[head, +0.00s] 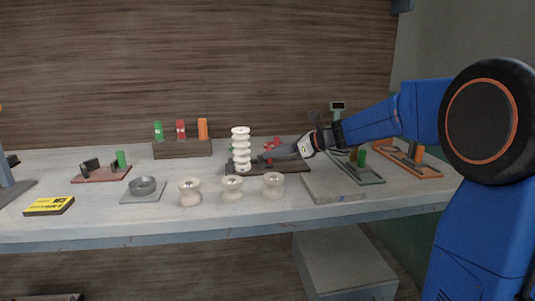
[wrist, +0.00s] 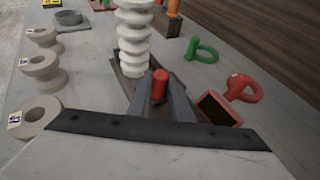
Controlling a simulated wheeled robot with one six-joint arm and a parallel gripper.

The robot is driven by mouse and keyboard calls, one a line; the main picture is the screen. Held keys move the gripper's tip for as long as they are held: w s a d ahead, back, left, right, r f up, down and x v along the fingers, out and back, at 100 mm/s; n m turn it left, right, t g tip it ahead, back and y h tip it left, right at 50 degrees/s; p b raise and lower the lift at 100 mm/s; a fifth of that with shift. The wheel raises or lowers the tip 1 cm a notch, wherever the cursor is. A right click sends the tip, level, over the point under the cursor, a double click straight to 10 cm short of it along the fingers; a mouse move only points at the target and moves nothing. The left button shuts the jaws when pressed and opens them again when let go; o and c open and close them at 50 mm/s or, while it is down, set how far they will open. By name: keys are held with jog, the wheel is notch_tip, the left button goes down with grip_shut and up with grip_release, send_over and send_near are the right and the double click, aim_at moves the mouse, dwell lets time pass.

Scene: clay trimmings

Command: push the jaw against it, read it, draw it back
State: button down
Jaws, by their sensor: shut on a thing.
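A white ribbed insulator (head: 240,150) stands upright on a dark fixture base (head: 290,169) near the middle of the bench. In the wrist view the insulator (wrist: 133,40) rises just beyond my fingers. My gripper (head: 270,154) reaches in from the right. Its fingers (wrist: 160,100) are shut on a red knob (wrist: 160,84) of the fixture, right beside the insulator. The fixture's jaw is largely hidden behind the fingers, and I cannot tell whether it touches the insulator. A small display (head: 337,106) stands at the back right; its reading is too small to make out.
Several pale spools (head: 188,193) line the bench front, near a grey dish (head: 143,187) and a yellow box (head: 49,206). Green (wrist: 203,53) and red (wrist: 245,88) ring-handled pieces lie near my gripper. A grey slab (head: 333,188) and an orange-based fixture (head: 410,163) are to the right.

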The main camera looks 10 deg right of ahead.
jog(key=shift+d, duration=0.25)
jog(key=c, duration=1.6)
grip_release()
jog(key=shift+d, duration=0.15)
jog(key=v, duration=1.7)
jog(key=shift+s+d+f, duration=0.1)
jog(key=shift+s+d, duration=0.1)
